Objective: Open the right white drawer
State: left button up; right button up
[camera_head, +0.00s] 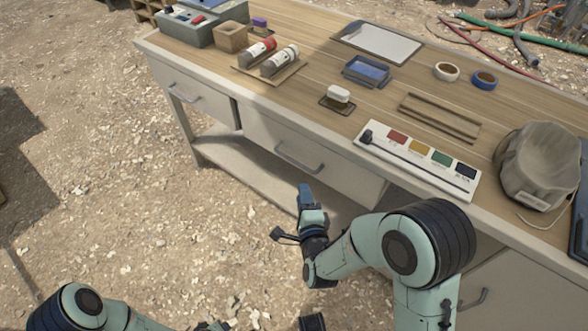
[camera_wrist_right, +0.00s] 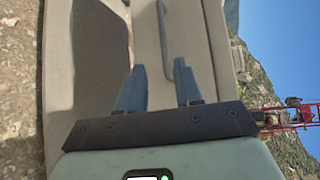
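The white workbench has a left drawer (camera_head: 195,97) and another white drawer (camera_head: 315,155) to its right, each with a grey bar handle. The handle (camera_head: 298,158) of the right-hand drawer runs along its front. My right gripper (camera_head: 305,190) is just below and in front of this handle, its blue fingers pointing to the drawer. In the right wrist view the gripper (camera_wrist_right: 160,88) is open and empty. The handle (camera_wrist_right: 165,38) lies ahead, its near end close to the right finger. My left arm is at the bottom left; its gripper hardly shows.
A white panel with a bar handle (camera_head: 472,300) is at the bottom right, partly behind my right arm. The tabletop holds a colour-label board (camera_head: 418,158), a grey bag (camera_head: 537,165), tape rolls and bottles. Gravel ground lies open at the left.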

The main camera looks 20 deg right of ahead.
aim_at(295, 161)
jog(key=w, duration=0.4)
jog(key=w+d+f+b, duration=0.1)
jog(key=w, duration=0.8)
jog(key=shift+w+d+f+b, duration=0.15)
jog(key=shift+d+f+b, duration=0.05)
jog(key=shift+f+b, duration=0.1)
pick_arm(q)
jog(key=shift+g, duration=0.5)
jog(key=s+f, duration=0.2)
jog(key=f, duration=0.1)
jog(key=shift+s+a+f, duration=0.1)
jog(key=shift+s+a, duration=0.1)
jog(key=shift+a, duration=0.2)
pick_arm(e)
grip_shut()
